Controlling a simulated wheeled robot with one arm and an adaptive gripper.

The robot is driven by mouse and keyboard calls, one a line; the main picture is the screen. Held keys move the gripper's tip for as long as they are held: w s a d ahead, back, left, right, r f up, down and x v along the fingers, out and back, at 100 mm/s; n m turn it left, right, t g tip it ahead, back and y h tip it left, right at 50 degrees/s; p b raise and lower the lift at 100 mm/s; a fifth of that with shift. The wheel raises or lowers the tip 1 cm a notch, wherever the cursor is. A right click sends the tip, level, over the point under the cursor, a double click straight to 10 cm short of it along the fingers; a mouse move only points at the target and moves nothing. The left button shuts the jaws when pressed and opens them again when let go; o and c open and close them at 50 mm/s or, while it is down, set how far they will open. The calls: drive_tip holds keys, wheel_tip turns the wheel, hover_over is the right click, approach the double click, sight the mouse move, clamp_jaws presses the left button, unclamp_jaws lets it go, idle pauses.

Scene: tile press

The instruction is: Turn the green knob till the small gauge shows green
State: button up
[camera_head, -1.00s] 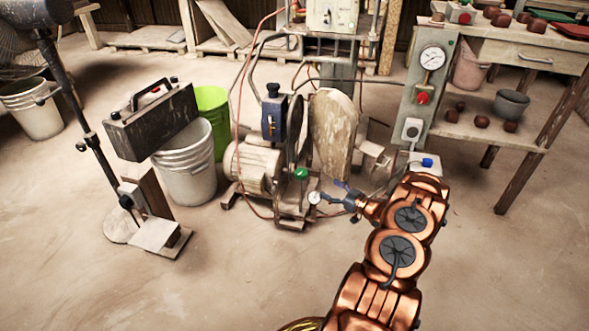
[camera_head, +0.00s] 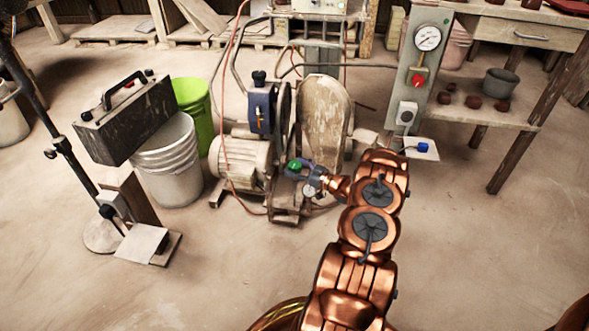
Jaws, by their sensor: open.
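The green knob (camera_head: 295,165) sits low on the front of the press machine, right of its motor (camera_head: 240,163). My gripper (camera_head: 298,168) is at the knob, with its dark fingers open and reaching in from the right. One finger shows beside the knob; whether either finger touches it I cannot tell. The small gauge (camera_head: 308,191) is a pale dial just below my gripper, partly covered by it. Its reading is too small to make out.
A grey post with a large white gauge (camera_head: 427,38) and a red button (camera_head: 418,79) stands behind my arm to the right. White buckets (camera_head: 170,175) and a green bucket (camera_head: 196,112) stand left of the machine.

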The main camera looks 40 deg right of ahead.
drive_tip(key=shift+w+a, duration=0.1)
drive_tip(key=shift+w, duration=0.2)
drive_tip(key=shift+c, duration=0.4)
drive_tip(key=c, duration=1.1)
drive_tip(key=shift+r+p, duration=0.15)
drive_tip(key=shift+p, duration=0.2)
